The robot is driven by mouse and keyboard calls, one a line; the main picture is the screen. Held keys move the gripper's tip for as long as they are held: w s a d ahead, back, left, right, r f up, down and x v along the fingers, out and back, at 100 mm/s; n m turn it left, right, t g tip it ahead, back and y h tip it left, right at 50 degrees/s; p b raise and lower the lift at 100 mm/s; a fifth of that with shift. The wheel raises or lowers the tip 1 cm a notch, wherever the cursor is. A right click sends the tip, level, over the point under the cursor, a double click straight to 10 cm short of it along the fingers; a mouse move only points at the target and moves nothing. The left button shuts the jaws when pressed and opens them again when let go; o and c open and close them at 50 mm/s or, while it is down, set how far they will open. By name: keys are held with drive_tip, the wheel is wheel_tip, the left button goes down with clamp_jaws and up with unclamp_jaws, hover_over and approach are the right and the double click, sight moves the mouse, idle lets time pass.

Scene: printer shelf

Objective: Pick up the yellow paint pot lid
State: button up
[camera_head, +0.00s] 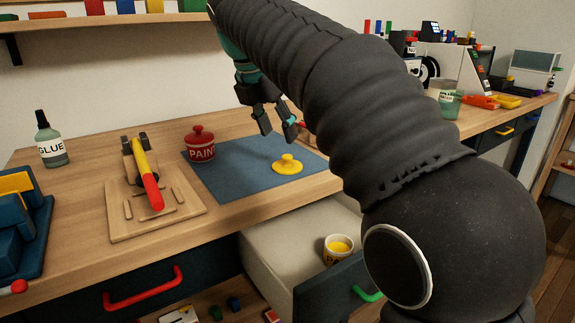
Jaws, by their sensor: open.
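The yellow paint pot lid (287,165) lies on the blue mat (232,179) on the workbench, knob facing up. A yellow paint pot (338,249) without a lid stands in the open drawer below, with yellow paint showing inside. My gripper (277,129) is open and empty, above the far part of the mat, behind the lid and slightly left of it. The gripper's fingers point down and are apart from the lid. My arm hides the right end of the mat and part of the bench.
A red paint pot (201,146) stands on the mat's left. A wooden board with a red-and-yellow-handled tool (149,178) and a glue bottle (50,140) are further left. The open drawer (272,247) juts out in front. A shelf (110,20) runs along the wall.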

sight(288, 156)
drive_tip(key=shift+w+x, duration=0.2)
drive_tip(key=shift+x, duration=1.75)
drive_tip(key=shift+w+x, duration=0.25)
drive_tip(key=shift+x, duration=1.65)
drive_tip(key=shift+r, duration=0.1)
drive_tip(key=c, duration=0.9)
